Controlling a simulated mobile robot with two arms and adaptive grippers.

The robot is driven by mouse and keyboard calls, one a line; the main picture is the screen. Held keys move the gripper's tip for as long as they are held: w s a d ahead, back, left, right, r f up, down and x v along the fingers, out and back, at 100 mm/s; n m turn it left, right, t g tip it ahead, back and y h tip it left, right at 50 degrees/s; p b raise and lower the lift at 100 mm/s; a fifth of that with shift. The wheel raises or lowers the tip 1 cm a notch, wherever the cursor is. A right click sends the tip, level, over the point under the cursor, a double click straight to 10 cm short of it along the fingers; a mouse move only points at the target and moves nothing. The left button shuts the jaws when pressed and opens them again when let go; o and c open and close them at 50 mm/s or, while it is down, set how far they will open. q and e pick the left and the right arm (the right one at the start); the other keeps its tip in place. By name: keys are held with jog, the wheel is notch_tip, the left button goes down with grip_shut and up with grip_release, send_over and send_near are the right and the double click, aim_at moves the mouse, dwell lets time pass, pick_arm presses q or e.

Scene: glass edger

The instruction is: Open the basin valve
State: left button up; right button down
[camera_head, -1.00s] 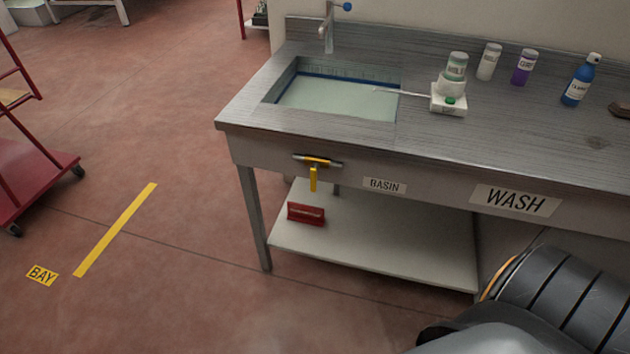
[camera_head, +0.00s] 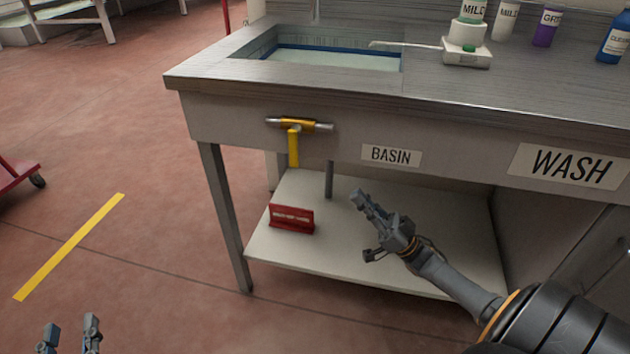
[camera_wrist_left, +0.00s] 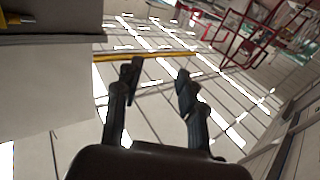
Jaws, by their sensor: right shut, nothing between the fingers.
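The basin valve (camera_head: 294,146) is on the front panel of the wash bench, left of the BASIN label (camera_head: 391,155). Its yellow lever hangs straight down from a short silver pipe with a yellow body. My right gripper (camera_head: 361,225) is in front of the bench, below and to the right of the valve, apart from it. It is shut and empty. My left gripper (camera_head: 68,334) is at the bottom left, far from the valve, with its fingers apart. In the left wrist view, the fingers (camera_wrist_left: 158,78) are open with nothing between them.
The basin (camera_head: 330,58) holds pale liquid in the bench top. A small white device (camera_head: 466,54) and several bottles stand to its right.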

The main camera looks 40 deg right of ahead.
jog(key=n+y, duration=0.1)
send_near(293, 149)
notch_tip(293, 149, up, 4)
pick_arm(q)
jog(key=r+t, duration=0.2)
jog(key=r, duration=0.1)
jog(key=s+r, duration=0.1)
jog(key=shift+d+r+t+h+b, duration=0.2)
jog(key=shift+r+t+h+b, duration=0.1)
jog(key=shift+r+t+b, duration=0.1)
pick_arm(e)
jog(key=w, duration=0.1)
jog(key=a, duration=0.1)
jog(key=w, duration=0.1)
jog(key=shift+w+a+f+g, duration=0.2)
jog(key=shift+w+f+g, duration=0.1)
jog(key=shift+w+g, duration=0.1)
